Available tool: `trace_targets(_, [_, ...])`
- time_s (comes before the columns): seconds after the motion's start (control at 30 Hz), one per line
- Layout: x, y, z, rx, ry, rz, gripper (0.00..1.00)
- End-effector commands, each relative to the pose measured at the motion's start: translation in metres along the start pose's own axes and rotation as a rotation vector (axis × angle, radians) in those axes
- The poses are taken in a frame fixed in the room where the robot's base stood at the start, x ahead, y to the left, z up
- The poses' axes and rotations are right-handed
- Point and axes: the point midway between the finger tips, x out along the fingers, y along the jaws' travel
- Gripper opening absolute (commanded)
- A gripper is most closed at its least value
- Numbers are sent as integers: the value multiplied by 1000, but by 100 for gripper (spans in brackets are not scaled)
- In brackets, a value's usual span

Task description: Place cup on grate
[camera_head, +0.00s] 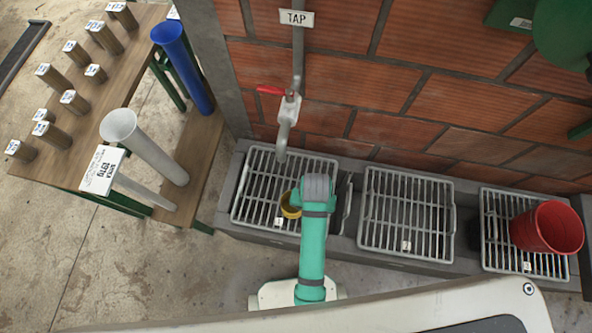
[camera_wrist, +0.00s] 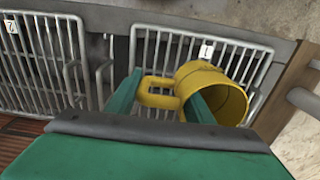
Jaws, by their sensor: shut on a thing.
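A yellow cup (camera_head: 289,206) shows at the left grate (camera_head: 262,187) in the head view, partly hidden behind my arm. In the wrist view the cup (camera_wrist: 220,92) shows larger, its open mouth turned toward the lower right and its handle toward the left. My gripper (camera_wrist: 165,88) has its green fingers on either side of the handle and is shut on the cup. The grate tagged 1 (camera_wrist: 180,45) lies behind the cup in the wrist view. Whether the cup touches the grate cannot be told.
A tap (camera_head: 288,112) with a red lever hangs above the left grate. A middle grate (camera_head: 405,205) is empty. A red bucket (camera_head: 547,228) stands on the right grate (camera_head: 497,240). A wooden table (camera_head: 85,150) with several blocks and tall tubes stands at the left.

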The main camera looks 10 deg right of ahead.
Motion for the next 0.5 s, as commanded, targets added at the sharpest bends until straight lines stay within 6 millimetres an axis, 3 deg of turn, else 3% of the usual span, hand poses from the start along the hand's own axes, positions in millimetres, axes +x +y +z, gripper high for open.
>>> trace_targets(0.27, [27,-29,-54,-2,1,-1,12])
trace_targets(0.5, [66,-44,-80,-5,-1,-1,12])
